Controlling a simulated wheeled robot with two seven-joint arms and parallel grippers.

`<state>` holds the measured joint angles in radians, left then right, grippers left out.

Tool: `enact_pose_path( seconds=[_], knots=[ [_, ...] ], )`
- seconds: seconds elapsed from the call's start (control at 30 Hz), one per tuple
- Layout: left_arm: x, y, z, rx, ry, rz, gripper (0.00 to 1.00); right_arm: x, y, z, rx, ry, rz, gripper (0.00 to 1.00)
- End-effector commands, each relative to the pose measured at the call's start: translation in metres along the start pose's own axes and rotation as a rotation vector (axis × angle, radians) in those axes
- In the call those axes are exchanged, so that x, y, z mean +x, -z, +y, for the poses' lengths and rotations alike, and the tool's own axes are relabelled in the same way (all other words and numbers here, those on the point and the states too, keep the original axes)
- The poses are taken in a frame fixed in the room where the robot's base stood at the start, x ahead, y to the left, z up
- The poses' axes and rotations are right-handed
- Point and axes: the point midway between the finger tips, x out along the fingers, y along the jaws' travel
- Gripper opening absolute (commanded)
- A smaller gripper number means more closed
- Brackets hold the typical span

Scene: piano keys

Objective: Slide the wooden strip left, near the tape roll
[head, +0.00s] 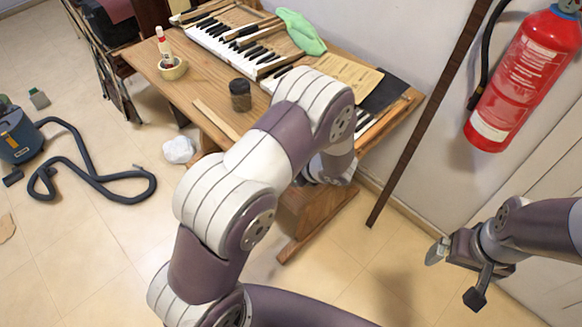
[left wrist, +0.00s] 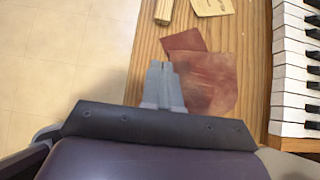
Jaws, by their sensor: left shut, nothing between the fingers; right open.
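The pale wooden strip (head: 214,118) lies along the front edge of the table, partly hidden behind my left arm. What looks like its near end (left wrist: 164,12) shows at the top of the left wrist view. The tape roll (head: 174,69) is at the table's left end, beyond the strip's far end, with a gap between. My left gripper (left wrist: 162,68) is shut and empty over the table, apart from the strip end; my arm hides it in the head view. My right gripper (head: 456,274) is open and empty, off the table at the right.
A dark jar (head: 240,95) stands beside the strip. A glue bottle (head: 164,45) is at the tape roll. Piano keys (head: 235,45) line the back, with a green cloth (head: 300,31). Reddish-brown sheets (left wrist: 205,80) lie under my left gripper. A fire extinguisher (head: 522,75) hangs at right.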

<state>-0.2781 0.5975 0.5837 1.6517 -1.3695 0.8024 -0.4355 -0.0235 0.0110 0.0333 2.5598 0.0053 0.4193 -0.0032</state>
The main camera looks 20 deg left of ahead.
Motion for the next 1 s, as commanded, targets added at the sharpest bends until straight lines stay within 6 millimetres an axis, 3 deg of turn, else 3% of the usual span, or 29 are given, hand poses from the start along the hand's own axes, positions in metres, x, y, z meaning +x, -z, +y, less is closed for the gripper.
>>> enact_pose_path(
  seconds=[0.3, 0.53, 1.0],
  knots=[
    [0.069, 0.000, 0.002, -0.002, -0.004, 0.002, 0.00, -0.003, 0.000, 0.000, 0.000, 0.000, 0.000, 1.00],
    [0.088, -0.024, 0.001, -0.003, -0.001, 0.002, 0.00, -0.012, 0.001, 0.000, 0.000, 0.000, 0.000, 1.00],
    [0.095, -0.029, 0.001, -0.004, 0.000, 0.002, 0.00, -0.011, 0.001, 0.000, 0.000, 0.000, 0.000, 1.00]
  ],
)
